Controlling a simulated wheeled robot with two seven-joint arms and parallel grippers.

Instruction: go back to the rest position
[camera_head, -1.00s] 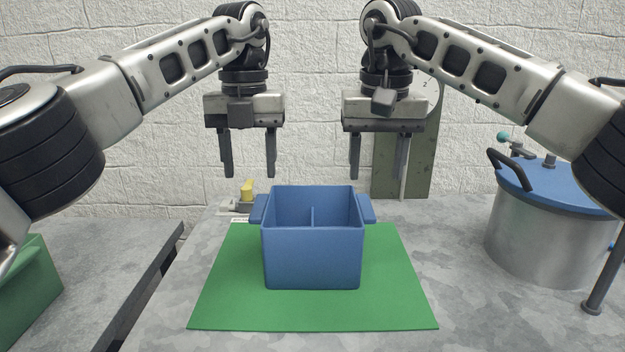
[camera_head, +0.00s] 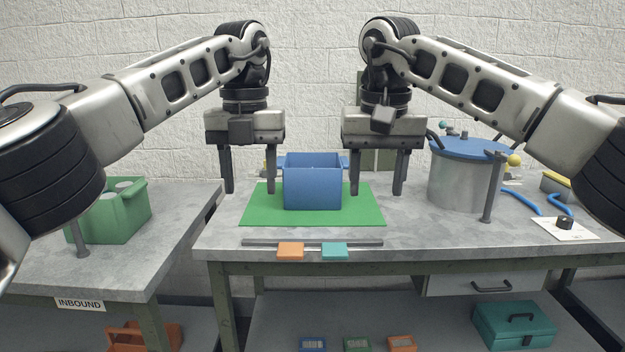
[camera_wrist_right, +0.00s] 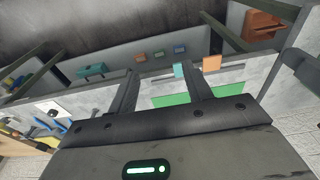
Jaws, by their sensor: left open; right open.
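Behind and between the grippers, a blue two-handled box (camera_head: 313,188) stands on a green mat (camera_head: 262,212). Neither gripper appears to touch the box. Whether anything lies in the box is hidden.
The grey table (camera_head: 420,238) bears a steel pot (camera_head: 455,185) with a blue lid on the right. Orange (camera_head: 290,249) and teal (camera_head: 334,249) tags sit at its front edge. A green crate (camera_head: 122,212) stands on the inbound table at left. A teal toolbox (camera_head: 515,325) sits below.

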